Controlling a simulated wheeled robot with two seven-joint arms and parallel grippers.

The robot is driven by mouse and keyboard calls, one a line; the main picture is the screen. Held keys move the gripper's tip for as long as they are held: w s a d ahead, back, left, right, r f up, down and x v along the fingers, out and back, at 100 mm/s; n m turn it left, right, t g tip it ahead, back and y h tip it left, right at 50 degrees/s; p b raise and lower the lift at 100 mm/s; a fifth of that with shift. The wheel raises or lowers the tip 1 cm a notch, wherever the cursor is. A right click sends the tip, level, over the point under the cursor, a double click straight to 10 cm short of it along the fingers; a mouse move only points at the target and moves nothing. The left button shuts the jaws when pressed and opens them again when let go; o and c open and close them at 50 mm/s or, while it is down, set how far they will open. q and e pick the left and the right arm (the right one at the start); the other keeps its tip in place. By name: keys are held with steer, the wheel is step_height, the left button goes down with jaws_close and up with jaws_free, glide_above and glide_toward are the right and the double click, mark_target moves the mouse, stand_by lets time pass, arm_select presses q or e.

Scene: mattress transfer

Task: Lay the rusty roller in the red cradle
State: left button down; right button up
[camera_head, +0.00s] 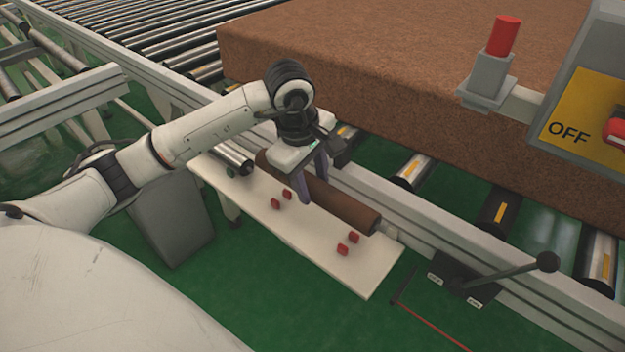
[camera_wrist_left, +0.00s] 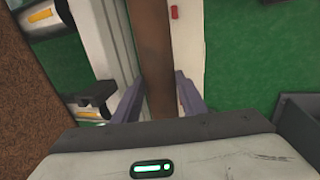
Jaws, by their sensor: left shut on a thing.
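The rusty roller (camera_head: 345,208) is a long brown cylinder over the back side of a pale shelf. My left gripper (camera_head: 312,182) reaches down from above and is shut on the roller near its middle. In the left wrist view the roller (camera_wrist_left: 154,60) runs between the two fingers of the gripper (camera_wrist_left: 158,100). The red cradle (camera_head: 342,249) shows as several small red blocks in two pairs on the shelf, in front of the roller. One red block (camera_wrist_left: 174,12) shows right of the roller in the wrist view. I cannot tell whether the roller touches the shelf. My right gripper is out of view.
The pale shelf (camera_head: 360,280) is bare at its front end. A silver roller (camera_head: 236,157) lies at its far left end. A conveyor rail and a large brown mattress (camera_head: 400,90) stand behind. A black lever (camera_head: 510,270) and an OFF panel (camera_head: 575,115) are at right.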

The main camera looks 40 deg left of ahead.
arm_select(q)
steer(key=b+x, duration=0.2)
steer(key=x, duration=0.1)
steer(key=shift+s+f, duration=0.3)
steer(key=shift+f, duration=0.05)
steer(key=shift+s+b+x, duration=0.25)
steer(key=shift+b+x, duration=0.7)
steer(key=shift+x, duration=0.1)
steer(key=shift+f, duration=0.4)
steer(key=c, duration=1.2)
jaws_free()
steer(key=shift+o, duration=0.9)
steer(key=shift+f, duration=0.1)
steer(key=v, duration=1)
steer(key=shift+r+p, duration=0.2)
steer(key=shift+p, duration=0.2)
